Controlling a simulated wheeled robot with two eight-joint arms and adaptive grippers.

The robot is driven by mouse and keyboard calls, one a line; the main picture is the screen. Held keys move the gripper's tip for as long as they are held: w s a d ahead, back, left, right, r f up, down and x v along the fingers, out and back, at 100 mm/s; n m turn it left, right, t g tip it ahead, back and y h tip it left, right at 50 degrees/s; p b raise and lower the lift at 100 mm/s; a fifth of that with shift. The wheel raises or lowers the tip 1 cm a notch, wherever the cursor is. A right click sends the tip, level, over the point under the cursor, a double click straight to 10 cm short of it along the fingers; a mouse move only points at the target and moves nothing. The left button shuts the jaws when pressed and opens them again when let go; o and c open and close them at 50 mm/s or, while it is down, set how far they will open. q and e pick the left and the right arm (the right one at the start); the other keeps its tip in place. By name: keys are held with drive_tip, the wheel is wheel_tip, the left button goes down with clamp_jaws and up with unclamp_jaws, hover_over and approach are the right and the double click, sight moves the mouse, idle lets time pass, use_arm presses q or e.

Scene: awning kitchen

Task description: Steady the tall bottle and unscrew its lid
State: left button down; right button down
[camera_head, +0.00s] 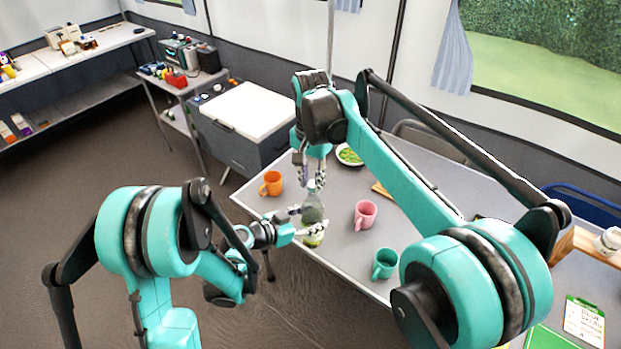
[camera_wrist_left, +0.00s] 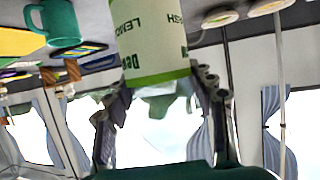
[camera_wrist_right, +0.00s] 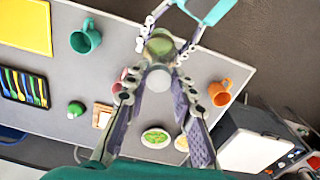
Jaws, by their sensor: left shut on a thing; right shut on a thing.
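The tall bottle (camera_head: 313,212) stands upright near the left edge of the grey table, clear green with a white and green label. The label fills the top of the left wrist view (camera_wrist_left: 150,40). My left gripper (camera_head: 311,229) is shut around the bottle's body from the side. My right gripper (camera_head: 312,184) points down from above and is shut at the bottle's top. In the right wrist view the pale round lid (camera_wrist_right: 159,79) shows between its fingers.
An orange mug (camera_head: 271,184) stands left of the bottle, and a pink mug (camera_head: 365,214) and a teal mug (camera_head: 384,263) stand to its right. A bowl of green food (camera_head: 349,155) is behind. A large grey cooler (camera_head: 243,125) stands beyond the table.

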drive_tip(key=n, duration=0.7)
drive_tip(key=shift+d, duration=0.35)
drive_tip(key=n, duration=0.4)
drive_tip(key=shift+w+d+n, duration=0.1)
drive_tip(key=shift+d+n, duration=0.05)
drive_tip(key=shift+n, duration=0.25)
drive_tip(key=n, duration=0.4)
drive_tip(key=shift+w+n, duration=0.15)
drive_tip(key=shift+n, duration=0.25)
drive_tip(key=n, duration=0.4)
drive_tip(key=shift+w+d+r+n, duration=0.1)
drive_tip(key=shift+w+n, duration=0.1)
drive_tip(key=shift+n, duration=0.1)
drive_tip(key=n, duration=0.4)
drive_tip(key=shift+w+n, duration=0.15)
drive_tip(key=shift+n, duration=0.15)
drive_tip(key=n, duration=0.4)
drive_tip(key=shift+w+a+n, duration=0.1)
drive_tip(key=shift+a+n, duration=0.1)
drive_tip(key=shift+n, duration=0.1)
drive_tip(key=n, duration=0.4)
drive_tip(key=shift+a, duration=0.15)
drive_tip(key=shift+r, duration=0.25)
